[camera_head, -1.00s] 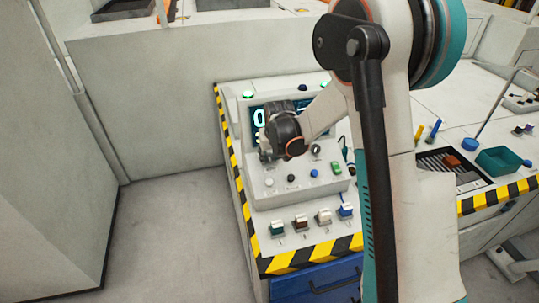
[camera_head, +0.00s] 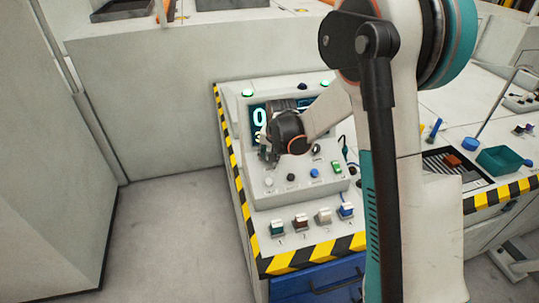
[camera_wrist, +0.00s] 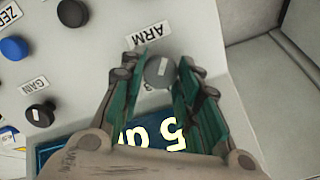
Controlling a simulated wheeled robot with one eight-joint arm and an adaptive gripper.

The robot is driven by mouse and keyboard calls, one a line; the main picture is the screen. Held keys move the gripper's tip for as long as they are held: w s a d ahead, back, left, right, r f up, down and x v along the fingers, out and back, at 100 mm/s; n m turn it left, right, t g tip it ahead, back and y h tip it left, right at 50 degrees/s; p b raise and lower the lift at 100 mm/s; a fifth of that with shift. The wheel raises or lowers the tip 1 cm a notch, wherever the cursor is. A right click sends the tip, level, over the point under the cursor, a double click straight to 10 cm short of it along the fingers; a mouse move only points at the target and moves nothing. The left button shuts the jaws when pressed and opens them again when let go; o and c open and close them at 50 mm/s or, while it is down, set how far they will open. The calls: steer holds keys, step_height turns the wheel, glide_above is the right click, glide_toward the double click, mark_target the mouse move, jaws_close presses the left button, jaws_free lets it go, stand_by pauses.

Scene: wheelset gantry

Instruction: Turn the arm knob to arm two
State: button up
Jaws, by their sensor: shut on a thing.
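The arm knob (camera_wrist: 159,73) is a grey round knob with a pale line mark, beside the upside-down ARM label (camera_wrist: 149,34) in the wrist view. My gripper (camera_wrist: 164,58) has its green fingers on both sides of the knob and is shut on it. Part of a numeral by the knob is hidden by a finger. In the head view my gripper (camera_head: 268,155) is at the left part of the sloped control panel (camera_head: 315,190), and it hides the knob there.
A lit display (camera_wrist: 160,138) is close to the fingers. Blue (camera_wrist: 14,48) and black (camera_wrist: 39,115) knobs stand to the left in the wrist view. Several coloured switches (camera_head: 301,222) line the panel's front. Open floor (camera_head: 175,230) lies left of the console.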

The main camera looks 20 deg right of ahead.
steer(key=shift+m, duration=1)
steer(key=o, duration=1.1)
